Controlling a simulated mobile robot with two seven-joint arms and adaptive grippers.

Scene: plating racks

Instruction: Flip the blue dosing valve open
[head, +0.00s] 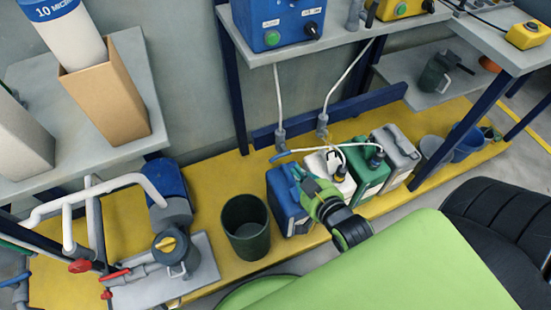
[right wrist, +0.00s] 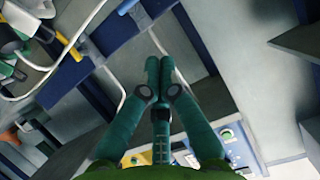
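The blue dosing valve's blue lever (head: 281,156) shows in the head view, at the lower end of a grey valve body (head: 280,139) on the left white feed line. A small blue piece at the top of the right wrist view (right wrist: 127,6) may be the same lever. My right gripper (head: 304,180) is above the blue jug (head: 285,202), below and right of the lever and apparently apart from it. In the right wrist view its two green fingers (right wrist: 159,65) are together, with nothing visible between them. My left gripper is out of view.
A second grey valve (head: 322,126) hangs to the right on another white line. White, green and grey jugs (head: 397,150) stand in a row on the yellow platform (head: 214,178). A dark bucket (head: 246,225) stands left of the blue jug. A shelf with a blue control box (head: 279,22) overhangs the lines.

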